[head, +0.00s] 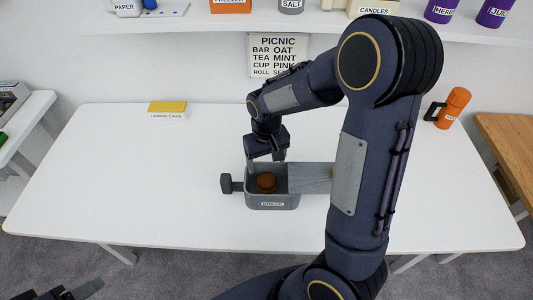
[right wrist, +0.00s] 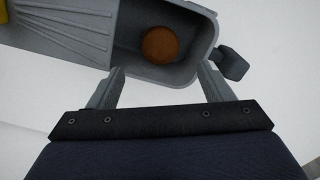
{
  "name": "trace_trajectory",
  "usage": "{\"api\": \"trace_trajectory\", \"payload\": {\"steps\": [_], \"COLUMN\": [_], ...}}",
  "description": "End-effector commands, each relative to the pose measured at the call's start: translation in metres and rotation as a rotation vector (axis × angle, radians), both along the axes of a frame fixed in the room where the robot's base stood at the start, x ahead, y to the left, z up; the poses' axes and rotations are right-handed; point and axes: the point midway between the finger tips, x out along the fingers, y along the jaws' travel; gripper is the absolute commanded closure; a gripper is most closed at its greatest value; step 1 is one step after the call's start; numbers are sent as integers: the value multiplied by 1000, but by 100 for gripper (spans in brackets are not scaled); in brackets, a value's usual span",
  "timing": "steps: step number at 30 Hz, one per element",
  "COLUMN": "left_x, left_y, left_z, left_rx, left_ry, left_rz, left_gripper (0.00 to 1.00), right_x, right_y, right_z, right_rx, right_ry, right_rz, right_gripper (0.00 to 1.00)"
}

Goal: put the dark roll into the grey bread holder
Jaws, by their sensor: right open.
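The dark roll (head: 266,182) is a round brown ball lying inside the grey bread holder (head: 272,202), near its left end. In the right wrist view the roll (right wrist: 159,45) sits on the floor of the holder (right wrist: 118,62), apart from the fingers. My right gripper (head: 266,166) is over the holder, pointing down, its fingers spread with nothing between them; its open fingers also show in the right wrist view (right wrist: 160,88). My left gripper (head: 85,290) shows only partly at the bottom left corner, and its jaws are unclear.
A grey ribbed lid (head: 310,178) lies at the holder's right side, partly behind my arm. A yellow lemon cake box (head: 168,108) stands at the back left, an orange flask (head: 453,108) at the right. The white table (head: 130,190) is clear at left.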

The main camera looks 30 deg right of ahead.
Motion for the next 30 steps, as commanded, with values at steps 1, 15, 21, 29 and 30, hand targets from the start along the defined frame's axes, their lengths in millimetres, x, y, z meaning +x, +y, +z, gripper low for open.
{"api": "trace_trajectory", "payload": {"steps": [1,15,21,29,30], "left_x": [0,0,0,0,0], "left_y": [0,0,0,0,0], "left_z": [-1,-2,-2,-2,-2], "left_rx": [0,0,0,0,0], "left_ry": [0,0,0,0,0], "left_rz": [0,0,0,0,0], "left_gripper": [42,42,42,42,42], "right_x": [1,-45,-116,-172,-175], "right_y": [0,5,22,43,45], "right_z": [9,79,120,129,129], "right_rx": [1,151,292,335,336], "right_ry": [-5,-111,-296,-467,-478], "right_rz": [1,-28,-32,-19,-17], "right_gripper": [26,26,26,26,26]}}
